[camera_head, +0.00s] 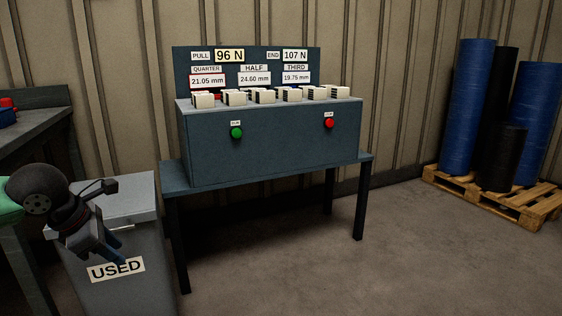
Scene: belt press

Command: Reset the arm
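My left arm comes in from the left edge, dark and bent. Its gripper (115,256) points down and to the right, in front of the grey bin (130,292) marked USED. The fingers are small and dark, and I cannot tell whether they are apart or closed. I see nothing clearly held in them. My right arm and gripper are out of view.
A blue-grey press (270,150) stands on a table (368,161), with a green button (236,132), a red button (329,123) and a readout panel (247,66). Blue and black rolls (468,110) stand on a pallet (500,196) at right. The floor between is clear.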

